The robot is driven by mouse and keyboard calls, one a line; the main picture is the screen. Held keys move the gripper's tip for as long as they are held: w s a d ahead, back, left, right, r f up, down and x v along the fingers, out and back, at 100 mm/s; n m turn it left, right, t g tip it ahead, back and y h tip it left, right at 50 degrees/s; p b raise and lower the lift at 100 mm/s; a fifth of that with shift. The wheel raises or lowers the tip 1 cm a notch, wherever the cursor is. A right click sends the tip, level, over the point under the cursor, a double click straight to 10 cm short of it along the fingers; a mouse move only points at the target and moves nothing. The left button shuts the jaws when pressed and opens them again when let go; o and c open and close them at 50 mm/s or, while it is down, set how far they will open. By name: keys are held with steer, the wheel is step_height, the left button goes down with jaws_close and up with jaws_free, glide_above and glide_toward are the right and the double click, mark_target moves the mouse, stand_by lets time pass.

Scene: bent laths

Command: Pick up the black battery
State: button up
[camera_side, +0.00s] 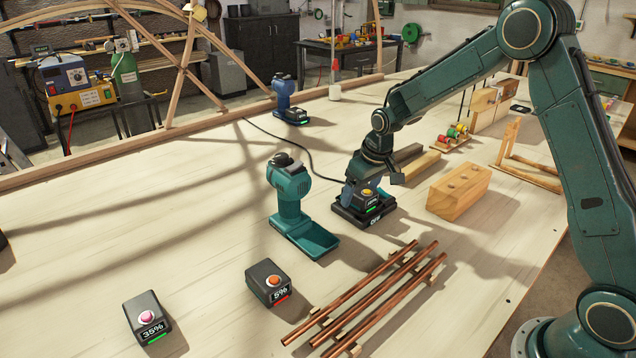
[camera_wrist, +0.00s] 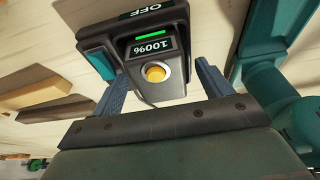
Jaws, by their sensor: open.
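A black battery (camera_side: 369,207) with a yellow button and a green bar sits in a black charger (camera_side: 350,216) marked OFF. In the wrist view the battery (camera_wrist: 172,88) reads 100%. My gripper (camera_side: 371,192) is over it, pointing down. Its blue fingers (camera_wrist: 160,80) are open, one on each side of the battery; I cannot tell whether they touch it. Another black battery (camera_side: 262,291) with an orange button and 5% lies on the table. A third black battery (camera_side: 139,308) with a pink button and 35% lies at the front left.
A teal drill (camera_side: 290,190) stands just left of the charger. Copper rods (camera_side: 372,292) lie in front on wooden strips. A wooden block with holes (camera_side: 458,192) is to the right. A blue drill (camera_side: 285,100) stands farther back. The left of the table is mostly clear.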

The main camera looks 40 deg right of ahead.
mark_target(361, 190)
steer(key=c, duration=1.3)
steer(key=shift+r, duration=0.15)
step_height(361, 190, up, 20)
stand_by(0.7)
